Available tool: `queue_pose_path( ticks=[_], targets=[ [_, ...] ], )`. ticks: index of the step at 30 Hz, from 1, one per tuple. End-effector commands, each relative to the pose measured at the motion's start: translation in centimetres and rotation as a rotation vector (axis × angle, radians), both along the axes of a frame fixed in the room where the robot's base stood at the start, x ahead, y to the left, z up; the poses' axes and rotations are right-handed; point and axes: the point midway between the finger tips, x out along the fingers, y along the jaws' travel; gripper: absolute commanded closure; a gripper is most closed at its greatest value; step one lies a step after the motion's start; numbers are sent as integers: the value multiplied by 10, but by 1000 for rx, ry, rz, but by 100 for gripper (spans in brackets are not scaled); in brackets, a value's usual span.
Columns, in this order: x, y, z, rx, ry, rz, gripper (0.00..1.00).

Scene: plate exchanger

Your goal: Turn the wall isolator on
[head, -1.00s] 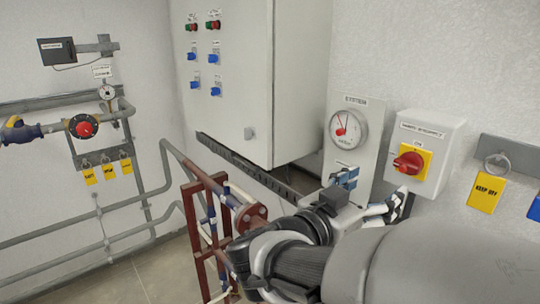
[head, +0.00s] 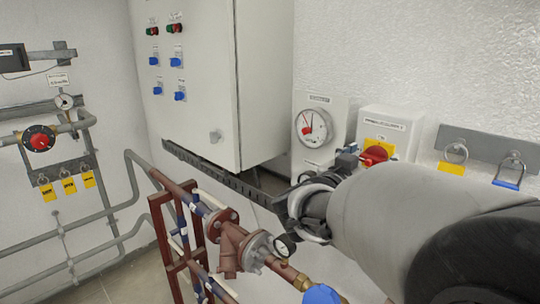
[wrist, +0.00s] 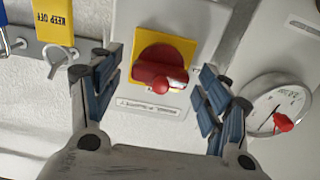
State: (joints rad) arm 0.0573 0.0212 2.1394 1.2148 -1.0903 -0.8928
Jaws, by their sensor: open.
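The wall isolator is a pale box (head: 390,122) on the wall with a red rotary knob (head: 374,156) on a yellow plate. In the wrist view, which shows the scene upside down, the red knob (wrist: 152,66) sits on the yellow plate (wrist: 186,48), its handle lying roughly across. My gripper (wrist: 158,72) is open, with one blue-padded finger on each side of the knob and clear gaps to it. In the head view my arm hides the lower part of the isolator and most of the gripper; a blue fingertip shows just left of the knob.
A round gauge (head: 312,126) is on a panel left of the isolator; it also shows in the wrist view (wrist: 276,112). A grey cabinet (head: 190,90) and red-brown pipework (head: 230,245) stand left.

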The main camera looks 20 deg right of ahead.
Motion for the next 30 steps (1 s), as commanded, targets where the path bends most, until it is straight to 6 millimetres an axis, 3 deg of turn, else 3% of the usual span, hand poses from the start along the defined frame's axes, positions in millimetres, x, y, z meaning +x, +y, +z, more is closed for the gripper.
queue_pose_path(
  ticks=[3, 22, 30],
  targets=[
    [0, 0, 0, 0, 0, 0, 31],
    [0, 0, 0, 0, 0, 0, 73],
    [0, 0, 0, 13, -22, 0, 74]
  ],
)
